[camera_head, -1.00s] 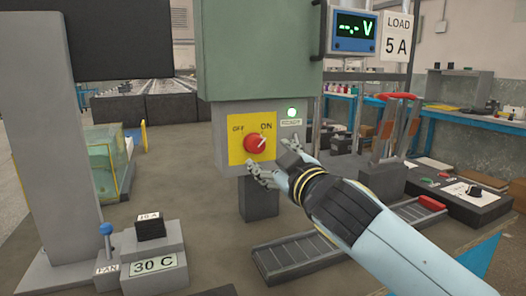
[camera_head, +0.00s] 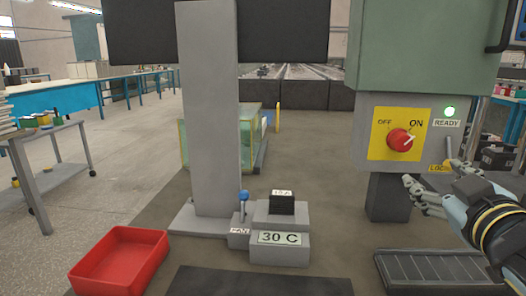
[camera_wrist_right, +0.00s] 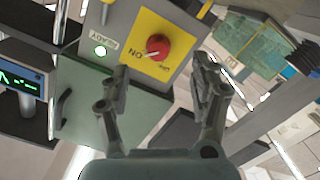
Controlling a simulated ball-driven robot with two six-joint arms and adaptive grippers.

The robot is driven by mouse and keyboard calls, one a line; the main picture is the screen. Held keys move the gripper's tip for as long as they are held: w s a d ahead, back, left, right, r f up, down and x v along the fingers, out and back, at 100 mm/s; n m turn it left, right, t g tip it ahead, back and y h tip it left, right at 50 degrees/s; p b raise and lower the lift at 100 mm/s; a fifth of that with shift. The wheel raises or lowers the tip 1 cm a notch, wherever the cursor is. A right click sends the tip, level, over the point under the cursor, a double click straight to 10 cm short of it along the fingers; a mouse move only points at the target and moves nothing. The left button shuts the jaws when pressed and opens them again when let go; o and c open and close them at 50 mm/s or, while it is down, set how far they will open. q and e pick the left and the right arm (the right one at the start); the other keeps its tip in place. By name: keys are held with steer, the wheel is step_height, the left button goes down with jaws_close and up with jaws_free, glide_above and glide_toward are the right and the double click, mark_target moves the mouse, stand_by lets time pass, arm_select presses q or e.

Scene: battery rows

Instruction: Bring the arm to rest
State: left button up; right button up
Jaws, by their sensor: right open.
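My right gripper (camera_head: 432,180) is at the right edge of the head view, in front of and below the yellow switch plate (camera_head: 378,150). In the right wrist view its two fingers (camera_wrist_right: 165,90) are spread apart with nothing between them. The red rotary knob (camera_head: 400,140) on the plate points toward ON, and the green READY light (camera_head: 449,111) above the label is lit. The knob also shows in the wrist view (camera_wrist_right: 158,46), beyond the fingers and apart from them. My left gripper is not in view.
A grey post (camera_head: 210,110) stands left of the green-grey machine (camera_head: 425,50). At its foot are a blue-knobbed FAN lever (camera_head: 243,196) and a 30 C block (camera_head: 280,239). A red tray (camera_head: 118,262) lies front left. A glass tank (camera_head: 255,140) stands behind the post.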

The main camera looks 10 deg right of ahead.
steer(key=s+f+m+g, duration=0.3)
steer(key=s+f+g, duration=0.4)
steer(key=s+f, duration=0.35)
steer(key=s+a+f+g+y, duration=0.2)
steer(key=s+a+f+g, duration=0.15)
steer(key=s, duration=0.35)
steer(key=s+a+f+g+y, duration=0.2)
steer(key=s+a+f+g, duration=0.15)
steer(key=s, duration=0.35)
steer(key=s+d+f, duration=0.1)
steer(key=d+f, duration=0.1)
steer(key=f, duration=1.1)
steer(key=s+d+f, duration=0.1)
steer(key=s+f, duration=0.1)
steer(key=f, duration=1.2)
steer(key=s+d+f+g, duration=0.1)
steer(key=s+f+g, duration=0.1)
steer(key=s+f, duration=1.2)
steer(key=s, duration=0.3)
steer(key=shift+s+f, duration=0.4)
steer(key=shift+c, duration=0.3)
